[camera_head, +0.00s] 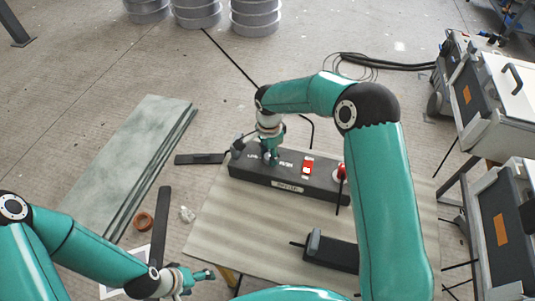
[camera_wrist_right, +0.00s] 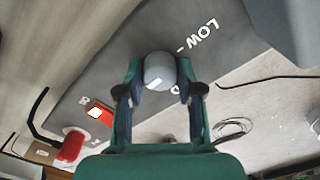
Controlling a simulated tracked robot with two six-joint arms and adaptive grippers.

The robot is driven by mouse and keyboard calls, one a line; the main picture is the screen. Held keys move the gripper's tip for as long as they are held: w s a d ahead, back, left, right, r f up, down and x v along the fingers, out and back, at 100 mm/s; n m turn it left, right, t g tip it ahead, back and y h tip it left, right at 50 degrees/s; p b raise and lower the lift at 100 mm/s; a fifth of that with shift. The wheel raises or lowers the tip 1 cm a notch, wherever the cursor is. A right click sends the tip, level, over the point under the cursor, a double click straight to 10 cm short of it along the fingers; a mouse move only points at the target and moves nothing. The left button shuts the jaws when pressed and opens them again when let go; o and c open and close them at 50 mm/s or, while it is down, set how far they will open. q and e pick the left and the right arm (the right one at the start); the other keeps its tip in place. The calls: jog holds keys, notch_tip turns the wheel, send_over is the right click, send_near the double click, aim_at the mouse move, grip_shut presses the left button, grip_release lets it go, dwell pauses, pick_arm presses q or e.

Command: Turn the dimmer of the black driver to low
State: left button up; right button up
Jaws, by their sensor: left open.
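The black driver (camera_head: 322,187) is a long dark box on the board, with white lettering and a small plate on its front. Its dimmer is a round grey knob (camera_wrist_right: 160,68) with a white mark at its lower left edge in the wrist view. The white word LOW (camera_wrist_right: 202,34) lies up and right of the knob there. My right gripper (camera_head: 269,158) points down at the driver's top; its fingers (camera_wrist_right: 159,72) sit against both sides of the knob. In the head view the gripper hides the knob. My left gripper (camera_head: 203,275) is open and empty at the lower left.
A red switch (camera_head: 307,166) and a red button (camera_head: 342,171) sit right of the knob. Another black box (camera_head: 331,252) lies on the board (camera_head: 222,222) in front. Grey-green sheets (camera_head: 130,160) lie at left; equipment cases (camera_head: 500,95) stand at right.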

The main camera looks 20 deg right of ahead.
jog(key=shift+c, duration=1.2)
jog(key=shift+a, duration=0.1)
